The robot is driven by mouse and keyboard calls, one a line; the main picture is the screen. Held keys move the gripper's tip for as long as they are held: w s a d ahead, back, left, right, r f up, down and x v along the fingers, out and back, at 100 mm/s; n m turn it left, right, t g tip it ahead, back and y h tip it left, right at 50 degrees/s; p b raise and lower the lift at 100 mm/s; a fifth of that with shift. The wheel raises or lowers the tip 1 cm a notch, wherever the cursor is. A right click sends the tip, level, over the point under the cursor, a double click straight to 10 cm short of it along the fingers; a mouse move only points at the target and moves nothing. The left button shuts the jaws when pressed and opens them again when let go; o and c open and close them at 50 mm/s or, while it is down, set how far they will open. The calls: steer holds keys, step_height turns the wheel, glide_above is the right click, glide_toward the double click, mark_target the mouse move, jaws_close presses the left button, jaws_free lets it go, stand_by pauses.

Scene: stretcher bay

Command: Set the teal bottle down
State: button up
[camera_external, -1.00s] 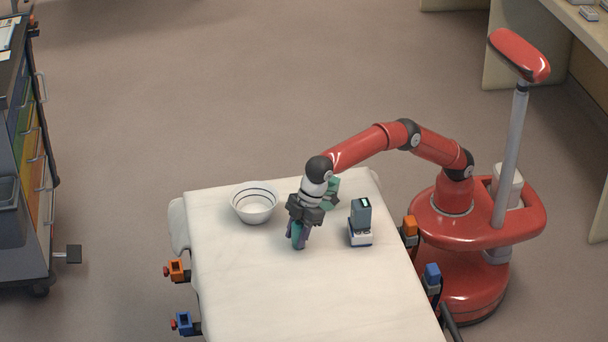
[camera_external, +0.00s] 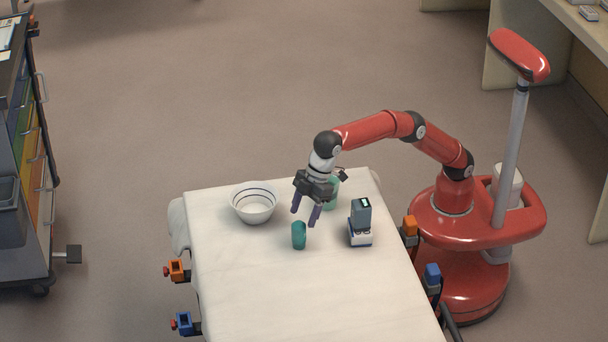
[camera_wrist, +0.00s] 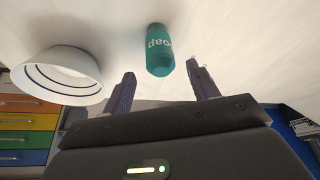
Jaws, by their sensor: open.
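The teal bottle (camera_external: 299,235) stands on the white stretcher sheet (camera_external: 290,290), right of and in front of the bowl. In the wrist view the teal bottle (camera_wrist: 159,52) shows lettering that reads "soap" upside down. My gripper (camera_external: 306,217) is open and empty, up and behind the bottle, apart from it. In the wrist view my gripper's fingers (camera_wrist: 161,82) are spread wide, with the bottle beyond them and between their lines.
A white bowl (camera_external: 254,204) with dark stripes stands to the left. A grey and white device (camera_external: 360,224) stands to the right. A green object (camera_external: 332,193) is partly hidden behind my gripper. The sheet's front half is clear.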

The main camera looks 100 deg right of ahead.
steer(key=s+d+r+m, duration=0.1)
steer(key=s+d+r, duration=0.75)
steer(key=d, duration=0.25)
steer(key=s+d+m+t+h, duration=0.1)
steer(key=s+d+m, duration=0.1)
steer(key=s+d, duration=0.85)
steer(key=s+d+f+m, duration=0.1)
steer(key=s+d+f, duration=0.3)
steer(key=s+f, duration=0.3)
steer(key=s+d+f+m+h, duration=0.1)
steer(key=s+d+f, duration=0.4)
steer(key=s, duration=0.8)
step_height(320, 180, down, 4)
steer(key=shift+s+r+t, duration=0.25)
steer(key=shift+t, duration=0.05)
